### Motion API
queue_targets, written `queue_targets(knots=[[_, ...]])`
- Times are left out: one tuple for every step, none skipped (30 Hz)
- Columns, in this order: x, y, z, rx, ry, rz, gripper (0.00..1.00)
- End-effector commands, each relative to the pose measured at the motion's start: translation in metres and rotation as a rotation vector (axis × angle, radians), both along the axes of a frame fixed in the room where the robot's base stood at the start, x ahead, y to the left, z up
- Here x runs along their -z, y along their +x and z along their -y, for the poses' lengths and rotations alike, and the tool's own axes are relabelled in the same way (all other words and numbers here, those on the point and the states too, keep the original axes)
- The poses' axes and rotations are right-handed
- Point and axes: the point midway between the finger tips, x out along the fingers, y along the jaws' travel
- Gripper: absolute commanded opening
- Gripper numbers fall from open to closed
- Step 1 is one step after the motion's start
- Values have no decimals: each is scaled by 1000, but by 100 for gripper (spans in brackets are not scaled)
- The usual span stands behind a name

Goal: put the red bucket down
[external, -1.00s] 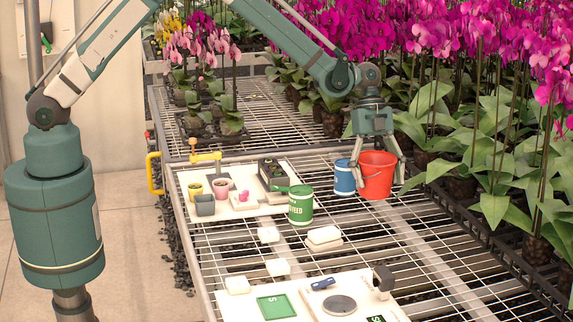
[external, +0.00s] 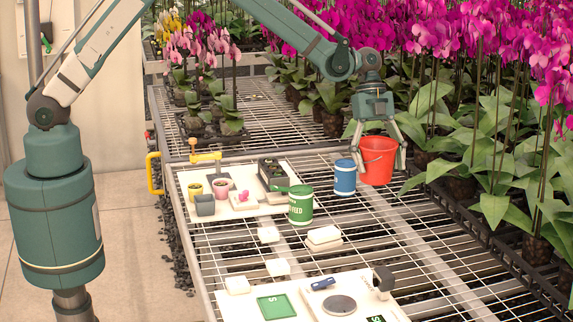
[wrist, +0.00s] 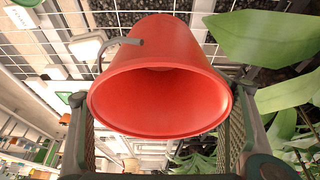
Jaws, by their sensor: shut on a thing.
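The red bucket (external: 377,166) hangs upright between the fingers of my gripper (external: 380,160), above the wire mesh bench. In the wrist view the bucket (wrist: 160,75) fills the middle, its open mouth towards the camera and its grey handle at the upper left. My gripper (wrist: 160,140) has a finger on each side of the bucket and is shut on it. In the external view the bucket's base looks raised, but the exact gap to the mesh cannot be told.
A blue tin (external: 344,178) stands just left of the bucket. A green feed tin (external: 300,206) and a white block (external: 323,237) are further left. Orchid leaves (external: 440,165) crowd the right side. Bare mesh (external: 410,235) lies in front of the bucket.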

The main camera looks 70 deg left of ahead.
Motion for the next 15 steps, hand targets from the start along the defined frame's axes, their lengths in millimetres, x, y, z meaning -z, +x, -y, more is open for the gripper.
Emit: queue_targets(knots=[[-9,0,0,0,0,0,55],[-9,1,-5,-8,0,0,55],[-7,4,-14,-22,1,0,55],[-7,5,-20,-32,1,0,55],[-6,7,-26,-42,1,0,55],[-6,9,-34,-55,1,0,55],[-6,11,-39,-65,1,-1,55],[-6,13,-47,-78,1,-1,55],[-6,15,-57,-93,1,-1,55],[-6,17,-65,-107,2,-1,55],[-6,18,-73,-121,2,-1,55],[-5,21,-86,-142,2,0,55],[-5,23,-95,-157,2,-1,55],[-5,25,-105,-173,2,0,55],[-5,27,-119,-196,3,0,55]])
